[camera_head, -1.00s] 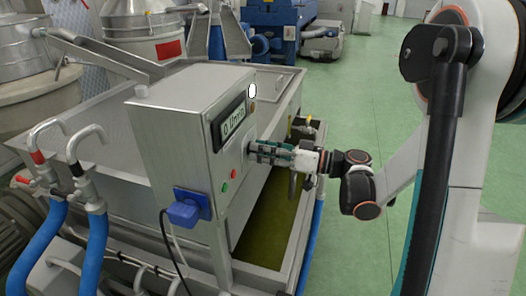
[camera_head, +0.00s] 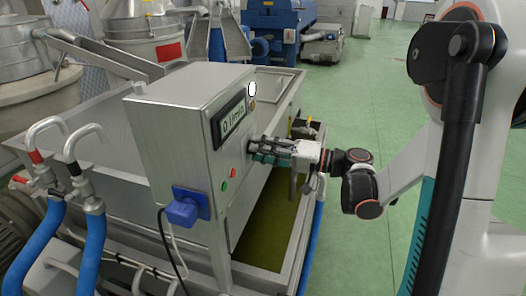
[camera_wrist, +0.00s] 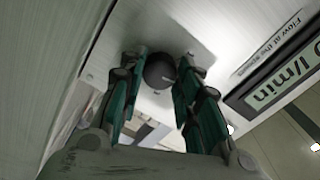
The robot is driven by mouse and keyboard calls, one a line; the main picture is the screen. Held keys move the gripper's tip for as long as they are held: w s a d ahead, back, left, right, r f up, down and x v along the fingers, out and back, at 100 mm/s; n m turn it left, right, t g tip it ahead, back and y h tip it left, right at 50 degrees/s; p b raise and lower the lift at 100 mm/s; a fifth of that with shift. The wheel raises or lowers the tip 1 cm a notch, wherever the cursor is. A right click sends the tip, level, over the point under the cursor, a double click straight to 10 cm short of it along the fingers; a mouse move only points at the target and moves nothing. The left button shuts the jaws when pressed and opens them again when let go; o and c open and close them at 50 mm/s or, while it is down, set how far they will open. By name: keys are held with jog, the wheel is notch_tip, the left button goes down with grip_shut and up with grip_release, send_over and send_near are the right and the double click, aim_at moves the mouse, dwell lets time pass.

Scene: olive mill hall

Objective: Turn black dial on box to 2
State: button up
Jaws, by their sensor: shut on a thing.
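The box (camera_head: 165,150) is a brushed-metal cabinet on the left, with a display (camera_head: 229,123) reading "0 l/min" on its front face. The black dial (camera_wrist: 160,70) shows in the wrist view as a dark round knob on a pale plate. My gripper (camera_wrist: 157,82) has its green-padded fingers on both sides of the dial and is shut on it. In the head view my gripper (camera_head: 252,149) reaches the box's face from the right, and its fingers hide the dial. The dial's scale and pointer cannot be made out.
A green button (camera_head: 224,186) and a red button (camera_head: 234,173) sit below the display. A blue plug (camera_head: 185,207) with a cable is on the box's near side. A trough (camera_head: 264,225) with greenish liquid lies below my gripper. Green floor (camera_head: 385,90) is free at right.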

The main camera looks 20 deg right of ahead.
jog(key=shift+m, duration=1.1)
jog(key=o, duration=1.1)
jog(key=shift+c, duration=0.2)
jog(key=v, duration=1.2)
